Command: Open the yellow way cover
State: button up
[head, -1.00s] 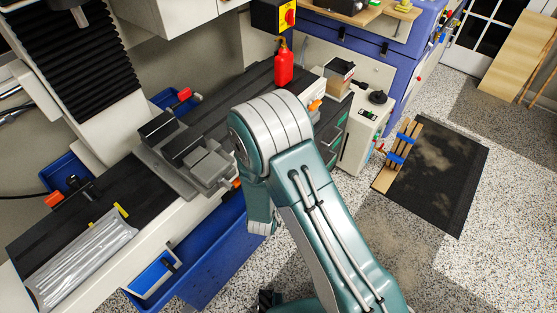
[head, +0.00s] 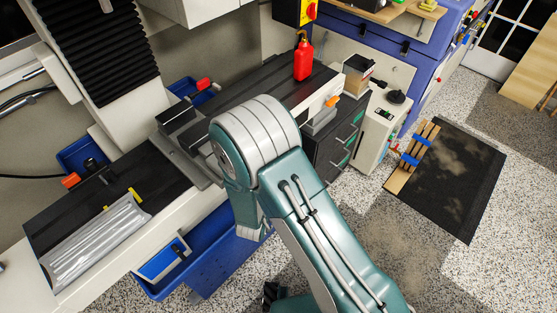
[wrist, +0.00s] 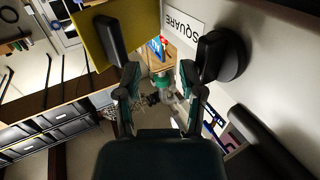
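In the wrist view a flat yellow panel (wrist: 146,22) with a black bar handle (wrist: 110,43) stands at the upper left. It is likely the yellow way cover; its state is unclear from this angle. My gripper (wrist: 160,82) has its two fingers apart, with nothing between them. The left fingertip appears just below the handle's lower end; whether they touch I cannot tell. In the head view my arm hides the gripper, and I cannot identify the cover there.
A black round knob (wrist: 222,56) is by the right finger, beside a white "SQUARE" label (wrist: 185,24). In the head view, a red bottle (head: 303,62) stands on the machine table (head: 160,180). A blue tray (head: 215,255) lies below.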

jog(key=s+a, duration=0.4)
jog(key=a, duration=0.1)
dwell(0.7)
dwell(0.3)
jog(key=v, duration=1.2)
